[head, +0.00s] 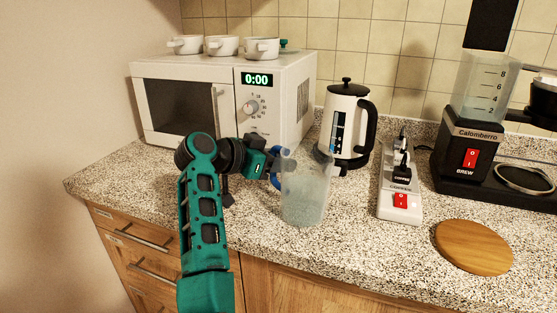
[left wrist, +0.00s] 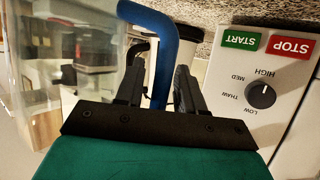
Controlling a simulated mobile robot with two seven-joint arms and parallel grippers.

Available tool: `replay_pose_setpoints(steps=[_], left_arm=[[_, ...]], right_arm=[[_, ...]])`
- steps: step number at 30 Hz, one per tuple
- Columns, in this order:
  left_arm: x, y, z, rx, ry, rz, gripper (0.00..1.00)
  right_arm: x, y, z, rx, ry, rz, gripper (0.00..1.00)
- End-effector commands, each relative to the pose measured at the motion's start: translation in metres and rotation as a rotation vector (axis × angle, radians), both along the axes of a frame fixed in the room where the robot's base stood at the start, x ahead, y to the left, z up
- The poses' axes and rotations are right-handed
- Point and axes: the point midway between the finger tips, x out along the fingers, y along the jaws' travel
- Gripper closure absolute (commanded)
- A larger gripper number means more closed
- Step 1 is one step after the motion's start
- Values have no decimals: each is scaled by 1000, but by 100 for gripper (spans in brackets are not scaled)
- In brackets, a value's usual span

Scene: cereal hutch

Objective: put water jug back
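The water jug (head: 304,197) is a clear container with a blue handle (head: 276,168) on its left side. It is upright near the front of the speckled counter; I cannot tell whether its base touches the counter. My left gripper (head: 273,165) is at the handle. In the left wrist view, the blue handle (left wrist: 163,55) passes between the two dark fingers of my left gripper (left wrist: 160,92), which look closed on it. The clear jug wall (left wrist: 30,75) shows at the left of that view. My right gripper is not in view.
A microwave (head: 185,112) with white cups (head: 222,46) on top stands behind left. A white kettle (head: 342,125) is behind the jug. A power strip (head: 400,185), coffee maker (head: 468,148) with clear tank (head: 485,85), and round wooden board (head: 473,248) are on the right.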

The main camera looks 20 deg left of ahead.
Motion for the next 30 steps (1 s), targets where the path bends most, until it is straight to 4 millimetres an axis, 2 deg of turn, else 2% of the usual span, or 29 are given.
replay_pose_setpoints(steps=[3,11,16,24,30], left_arm=[[0,0,0,0,0,0,53],[0,0,6,0,-1,0,53],[-19,15,13,4,-2,3,53],[-63,46,36,5,-2,2,53],[-85,60,46,1,-1,1,53]], right_arm=[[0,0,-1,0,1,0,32],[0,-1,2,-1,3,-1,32],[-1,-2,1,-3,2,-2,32],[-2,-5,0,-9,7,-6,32],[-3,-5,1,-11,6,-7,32]])
